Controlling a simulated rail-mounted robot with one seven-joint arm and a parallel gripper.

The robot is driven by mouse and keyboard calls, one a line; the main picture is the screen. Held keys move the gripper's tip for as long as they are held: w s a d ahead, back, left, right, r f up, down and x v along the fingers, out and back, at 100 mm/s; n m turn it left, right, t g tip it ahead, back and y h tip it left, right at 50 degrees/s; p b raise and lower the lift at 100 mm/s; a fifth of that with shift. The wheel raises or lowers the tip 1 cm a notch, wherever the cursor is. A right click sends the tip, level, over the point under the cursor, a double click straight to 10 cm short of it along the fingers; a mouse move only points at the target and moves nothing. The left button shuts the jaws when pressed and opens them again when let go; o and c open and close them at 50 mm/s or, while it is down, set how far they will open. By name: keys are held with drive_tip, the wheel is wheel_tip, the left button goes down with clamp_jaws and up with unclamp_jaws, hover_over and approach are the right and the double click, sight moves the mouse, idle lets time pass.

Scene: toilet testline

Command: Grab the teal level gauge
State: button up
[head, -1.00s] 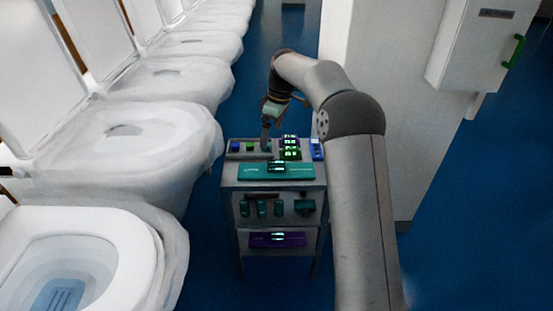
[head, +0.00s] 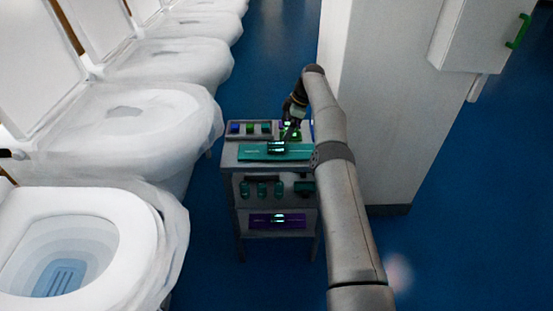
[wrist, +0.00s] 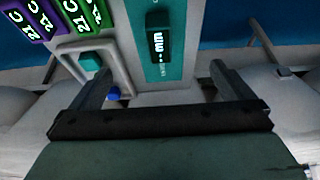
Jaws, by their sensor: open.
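The teal level gauge (head: 255,152) is a long flat teal bar with a dark, lit display at its middle. It lies across the front of the cart's top. In the wrist view the gauge (wrist: 177,72) runs up and down the picture between the two fingers, its display near the top. My gripper (wrist: 160,72) is open and empty, with a finger on each side of the gauge. In the head view my gripper (head: 287,137) is over the cart top just behind the display; the arm hides the gauge's right end.
The grey cart (head: 228,176) carries a tray (head: 250,138) of small coloured blocks and lit green and purple devices (wrist: 88,12). Teal items (head: 262,189) sit at mid-height, with a purple gauge (head: 258,220) below. Toilets (head: 125,125) line the left; a white cabinet (head: 375,130) stands right.

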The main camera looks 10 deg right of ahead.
sight(276, 143)
drive_tip(key=b+x, duration=0.3)
drive_tip(key=x, duration=0.3)
drive_tip(key=shift+f, duration=0.15)
drive_tip(key=shift+x, duration=2.55)
drive_tip(key=c, duration=1.1)
drive_tip(key=shift+c, duration=0.2)
